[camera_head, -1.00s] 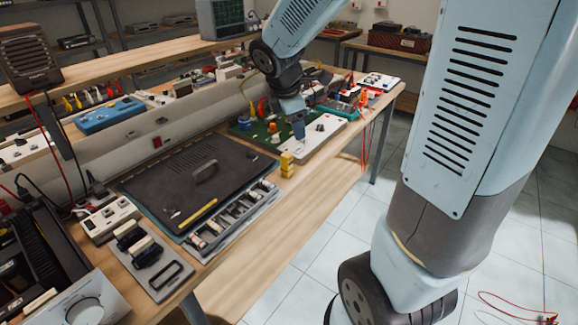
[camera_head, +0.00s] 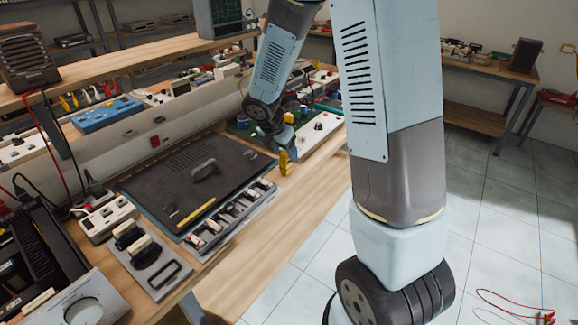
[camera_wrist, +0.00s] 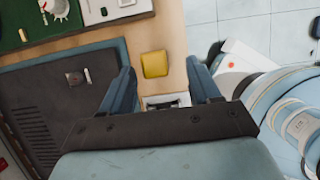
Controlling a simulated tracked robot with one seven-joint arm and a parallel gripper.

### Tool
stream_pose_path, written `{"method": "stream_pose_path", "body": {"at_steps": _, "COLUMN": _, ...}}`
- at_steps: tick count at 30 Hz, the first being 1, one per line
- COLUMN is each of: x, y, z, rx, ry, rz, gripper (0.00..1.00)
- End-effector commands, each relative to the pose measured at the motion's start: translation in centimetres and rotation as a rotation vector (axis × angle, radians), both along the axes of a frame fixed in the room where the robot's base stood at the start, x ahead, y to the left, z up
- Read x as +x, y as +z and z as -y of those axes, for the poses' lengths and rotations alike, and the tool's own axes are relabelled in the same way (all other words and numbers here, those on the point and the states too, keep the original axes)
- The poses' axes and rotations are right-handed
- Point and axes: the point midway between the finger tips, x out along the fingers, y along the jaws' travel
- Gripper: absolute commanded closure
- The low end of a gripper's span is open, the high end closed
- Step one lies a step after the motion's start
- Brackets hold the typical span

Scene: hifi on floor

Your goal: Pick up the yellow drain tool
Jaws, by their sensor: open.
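A yellow, upright block-like object (camera_head: 285,163) stands on the wooden bench edge, right of the dark case. In the wrist view the yellow object (camera_wrist: 154,64) shows from above, between the fingertip lines and nearer the left finger. This seems to be the drain tool. My gripper (camera_wrist: 161,72) is open and empty, with its two blue fingers spread and a gap to the object on each side. In the head view my gripper (camera_head: 286,142) is just above and behind the object; the fingers are partly hidden there.
A dark case or panel (camera_head: 165,168) carries a thin yellow stick (camera_head: 196,212). A tray of parts (camera_head: 236,212) lies along its front. A white board (camera_head: 318,133) and a green circuit board (camera_wrist: 30,25) lie beyond the object. The bench front edge is close.

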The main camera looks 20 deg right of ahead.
Motion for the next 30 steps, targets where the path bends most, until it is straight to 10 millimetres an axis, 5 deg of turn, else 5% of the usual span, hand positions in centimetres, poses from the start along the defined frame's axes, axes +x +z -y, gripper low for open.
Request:
{"method": "stream_pose_path", "body": {"at_steps": 21, "x": 1.8, "y": -5.8, "z": 1.3, "rx": -0.001, "ry": 0.0, "rz": -0.001, "gripper": 0.38}}
{"method": "stream_pose_path", "body": {"at_steps": 30, "x": 2.1, "y": -6.6, "z": 1.6, "rx": 0.001, "ry": -0.001, "rz": 0.001, "gripper": 0.38}}
